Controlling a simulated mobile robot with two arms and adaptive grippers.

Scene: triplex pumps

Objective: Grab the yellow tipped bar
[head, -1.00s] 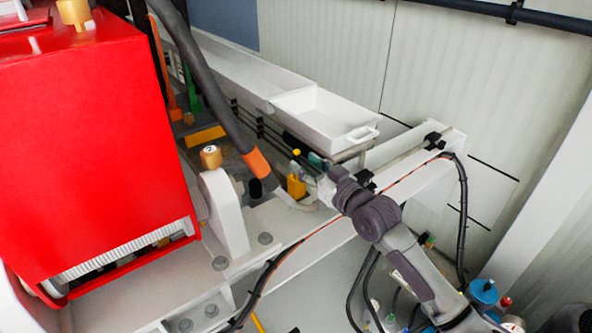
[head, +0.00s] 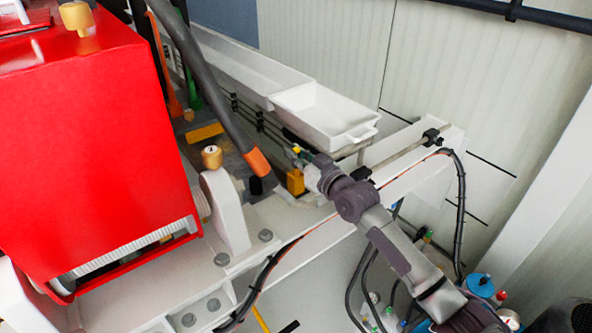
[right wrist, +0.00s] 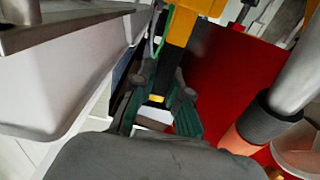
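My right gripper (head: 302,160) reaches in from the lower right in the head view, just below the white tray's near end. In the right wrist view its two green-padded fingers (right wrist: 158,90) are apart. Between them, a dark upright bar with a small yellow end (right wrist: 156,98) shows; I see no finger clearly touching it. In the head view the gripper covers most of that spot, and a yellow block (head: 295,182) shows just below it. My left gripper is not in view.
A white tray (head: 325,116) is close above the gripper; its wall (right wrist: 70,70) fills the left of the wrist view. A grey hose with an orange end (head: 257,162) is to the left. A large red housing (head: 90,150) and a white beam (head: 400,175) flank the area.

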